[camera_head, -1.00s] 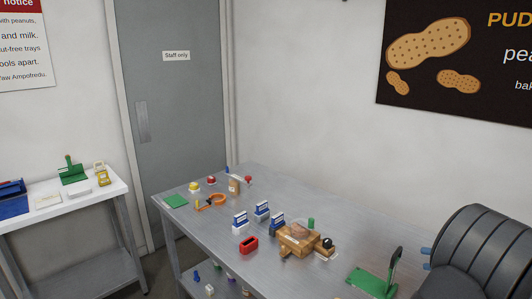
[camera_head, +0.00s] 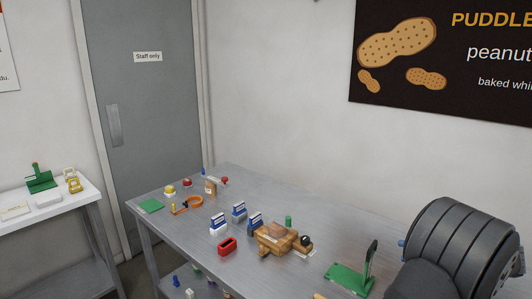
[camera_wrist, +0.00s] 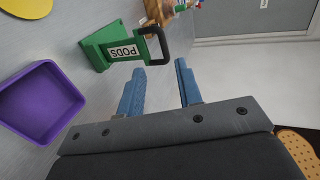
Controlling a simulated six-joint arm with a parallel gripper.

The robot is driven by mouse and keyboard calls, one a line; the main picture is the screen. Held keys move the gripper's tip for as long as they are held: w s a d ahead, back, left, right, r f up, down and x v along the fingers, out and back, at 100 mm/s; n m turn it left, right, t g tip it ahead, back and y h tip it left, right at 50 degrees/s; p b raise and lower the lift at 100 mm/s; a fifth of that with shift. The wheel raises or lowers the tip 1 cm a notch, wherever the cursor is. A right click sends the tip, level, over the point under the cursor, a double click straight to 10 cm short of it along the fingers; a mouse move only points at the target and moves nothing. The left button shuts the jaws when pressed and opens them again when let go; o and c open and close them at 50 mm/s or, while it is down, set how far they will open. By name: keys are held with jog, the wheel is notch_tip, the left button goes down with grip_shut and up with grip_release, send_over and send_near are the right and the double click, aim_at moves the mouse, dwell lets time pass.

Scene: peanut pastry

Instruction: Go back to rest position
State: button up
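My gripper (camera_wrist: 161,68) shows in the wrist view with its two blue fingers spread apart and nothing between them. It is above the metal table (camera_wrist: 75,60). A green holder with a dark handle, labelled PODS (camera_wrist: 122,50), is just beyond the fingertips. I cannot tell whether it is near enough to touch. In the head view, my dark ribbed arm fills the lower right, and only a small blue bit shows at its left edge. The green holder (camera_head: 345,278) stands on the table left of it.
A purple tray (camera_wrist: 40,102) lies beside the holder in the wrist view. A wooden machine (camera_head: 275,238), a red container (camera_head: 227,246) and several blue-and-white boxes are mid-table. A white side table (camera_head: 60,210) stands at left. The table's back right looks clear.

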jog(key=shift+g+h, duration=0.3)
jog(key=x, duration=0.3)
jog(key=r+x, duration=0.1)
jog(key=x, duration=0.3)
jog(key=r+x, duration=0.1)
jog(key=x, duration=0.2)
jog(key=shift+w+a, duration=0.5)
jog(key=shift+a, duration=0.05)
jog(key=shift+w+a+f+g+h, duration=0.2)
jog(key=shift+w+a+g+h, duration=0.2)
jog(key=shift+w+a, duration=0.05)
jog(key=s+d+r, duration=0.2)
jog(key=s+d, duration=0.5)
jog(key=s+d+r+t+y, duration=0.1)
jog(key=s+d+r, duration=0.2)
jog(key=s+d, duration=0.3)
jog(key=shift+s+d+r, duration=0.25)
jog(key=shift+s+d, duration=0.15)
